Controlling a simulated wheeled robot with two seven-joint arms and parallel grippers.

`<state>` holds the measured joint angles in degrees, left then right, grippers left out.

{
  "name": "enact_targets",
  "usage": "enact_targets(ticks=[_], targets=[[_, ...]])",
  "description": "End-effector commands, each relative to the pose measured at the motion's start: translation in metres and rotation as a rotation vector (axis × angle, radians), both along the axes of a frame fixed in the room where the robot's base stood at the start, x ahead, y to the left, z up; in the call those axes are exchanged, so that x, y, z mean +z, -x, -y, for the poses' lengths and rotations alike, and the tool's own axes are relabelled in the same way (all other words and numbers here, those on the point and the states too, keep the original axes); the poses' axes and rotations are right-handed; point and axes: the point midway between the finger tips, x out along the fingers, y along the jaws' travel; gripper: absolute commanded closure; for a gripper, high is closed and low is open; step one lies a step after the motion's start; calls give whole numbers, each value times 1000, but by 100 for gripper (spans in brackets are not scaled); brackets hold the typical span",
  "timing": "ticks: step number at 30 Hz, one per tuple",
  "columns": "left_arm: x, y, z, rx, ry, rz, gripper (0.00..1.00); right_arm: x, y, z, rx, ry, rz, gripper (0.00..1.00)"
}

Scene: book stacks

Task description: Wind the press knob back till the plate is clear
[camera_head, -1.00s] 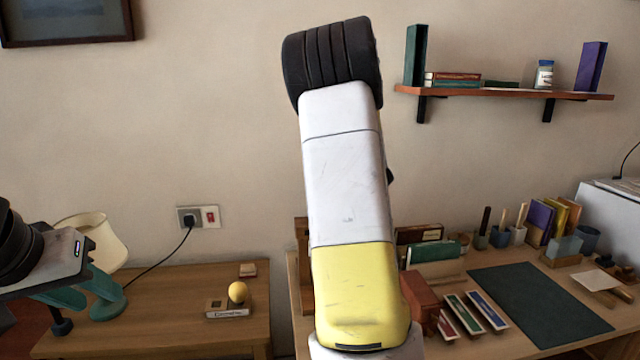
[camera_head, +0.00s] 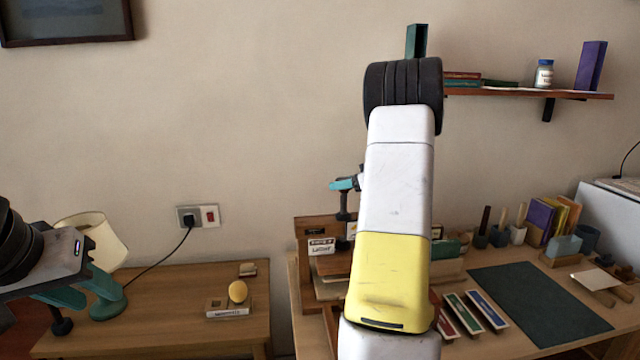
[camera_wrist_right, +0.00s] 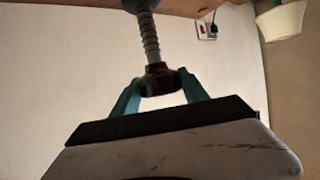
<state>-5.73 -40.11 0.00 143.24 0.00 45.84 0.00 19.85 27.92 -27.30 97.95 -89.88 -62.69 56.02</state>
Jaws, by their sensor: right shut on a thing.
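The wooden press (camera_head: 318,225) stands at the left end of the right-hand desk, partly hidden behind my right arm. In the right wrist view, my right gripper (camera_wrist_right: 160,84) has its teal fingers on either side of the dark press knob (camera_wrist_right: 157,72) and is shut on it. A threaded grey screw (camera_wrist_right: 150,38) runs from the knob toward the wood. In the head view, my right gripper (camera_head: 343,184) shows at the top of the press. The press plate is mostly hidden, so its clearance cannot be told. My left gripper (camera_head: 75,295) is at the far left, its fingertips unclear against the lamp.
Books, pots and a dark green mat (camera_head: 540,303) occupy the right-hand desk. A wall shelf (camera_head: 520,93) is at upper right.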

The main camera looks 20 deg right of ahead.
Motion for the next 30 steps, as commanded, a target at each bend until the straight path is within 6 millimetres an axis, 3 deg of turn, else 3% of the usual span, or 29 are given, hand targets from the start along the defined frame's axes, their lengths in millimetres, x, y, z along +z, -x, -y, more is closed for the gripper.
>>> enact_targets(ticks=[1, 18, 19, 21, 30], targets=[[0, 0, 0, 0, 0, 0, 64, -9, 2, 0, 12, 1, -16, 88], [0, 0, 0, 0, 0, 0, 64, -9, 2, -1, 43, 1, -17, 88], [0, 0, 0, 0, 0, 0, 64, -9, 2, -1, 43, 1, -17, 42], [0, 0, 0, 0, 0, 0, 64, -8, 1, -1, 42, 1, -15, 28], [0, 0, 0, 0, 0, 0, 64, -3, 1, -1, 42, 2, -7, 28]])
